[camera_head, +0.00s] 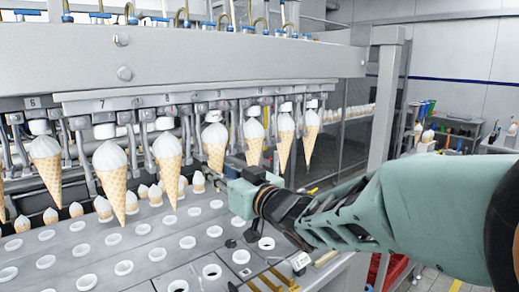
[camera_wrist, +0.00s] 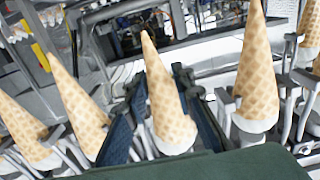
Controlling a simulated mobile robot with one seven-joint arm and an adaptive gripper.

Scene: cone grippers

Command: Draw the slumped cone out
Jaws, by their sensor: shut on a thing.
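My gripper (camera_head: 218,174) reaches in from the right, below the row of hanging cones. It is shut on a cone (camera_head: 215,142) with a white top and a tan waffle body that hangs point down in the row. In the wrist view, where the cones appear point up, this cone (camera_wrist: 168,112) stands between my two dark fingers (camera_wrist: 163,125), one on each side. Its white top is still up at the machine's holders in the head view. The gripper partly hides its lower end. I cannot tell from its shape whether it is slumped.
Neighbouring cones hang close on both sides, one to the left (camera_head: 168,155) and one to the right (camera_head: 254,140). Metal holder arms flank them. Below is a grey plate (camera_head: 205,232) with rows of white-rimmed holes. Small cones (camera_head: 103,207) stand behind the row.

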